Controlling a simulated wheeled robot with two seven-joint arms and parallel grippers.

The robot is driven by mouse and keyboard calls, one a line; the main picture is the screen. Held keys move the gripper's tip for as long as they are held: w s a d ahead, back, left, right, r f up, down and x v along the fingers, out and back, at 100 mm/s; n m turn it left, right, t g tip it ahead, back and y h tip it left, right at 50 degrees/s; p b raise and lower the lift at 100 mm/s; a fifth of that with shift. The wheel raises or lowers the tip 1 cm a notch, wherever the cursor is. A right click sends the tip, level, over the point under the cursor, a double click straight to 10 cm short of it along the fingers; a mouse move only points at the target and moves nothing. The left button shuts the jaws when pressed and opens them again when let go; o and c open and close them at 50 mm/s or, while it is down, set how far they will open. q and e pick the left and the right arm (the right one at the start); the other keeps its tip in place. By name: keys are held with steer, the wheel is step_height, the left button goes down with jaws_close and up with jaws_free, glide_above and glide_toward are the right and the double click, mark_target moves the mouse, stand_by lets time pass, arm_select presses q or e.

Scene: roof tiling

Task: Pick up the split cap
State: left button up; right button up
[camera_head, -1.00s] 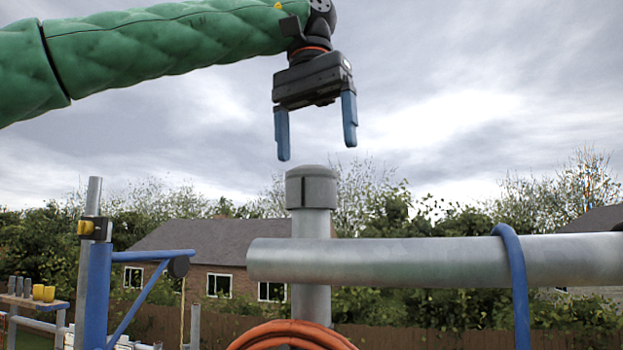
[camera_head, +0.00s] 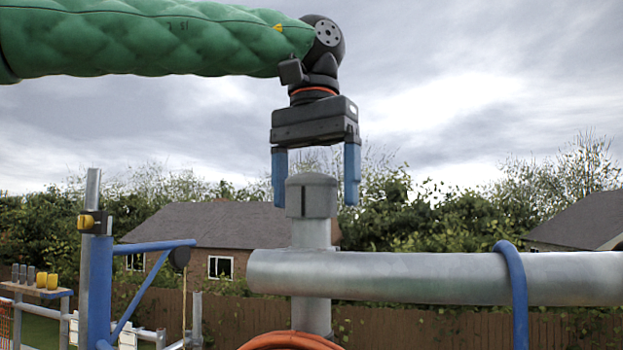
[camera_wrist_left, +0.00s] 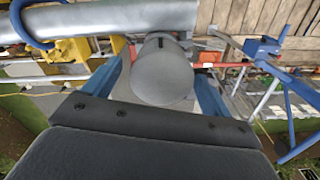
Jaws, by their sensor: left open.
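The split cap (camera_head: 311,194) is a grey cap with a dark slit down its side. It sits on top of an upright metal post (camera_head: 311,236). My left gripper (camera_head: 316,190) points down over it, open, with a blue finger to either side of the cap and a gap visible on each side. In the left wrist view the cap (camera_wrist_left: 163,72) shows from above between the two blue fingers (camera_wrist_left: 160,85). My right gripper is not in view.
A thick horizontal metal pipe (camera_head: 430,277) runs right beside the post, with a blue hook (camera_head: 514,290) over it. An orange coil (camera_head: 290,341) hangs below. A blue bracket frame (camera_head: 101,285) stands at left, near a small shelf (camera_head: 35,290) with several grey and yellow pieces.

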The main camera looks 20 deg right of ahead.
arm_select(q)
steer(key=shift+w+f, duration=0.1)
steer(key=shift+f, duration=0.15)
steer(key=c, duration=1)
steer(key=shift+r, duration=0.1)
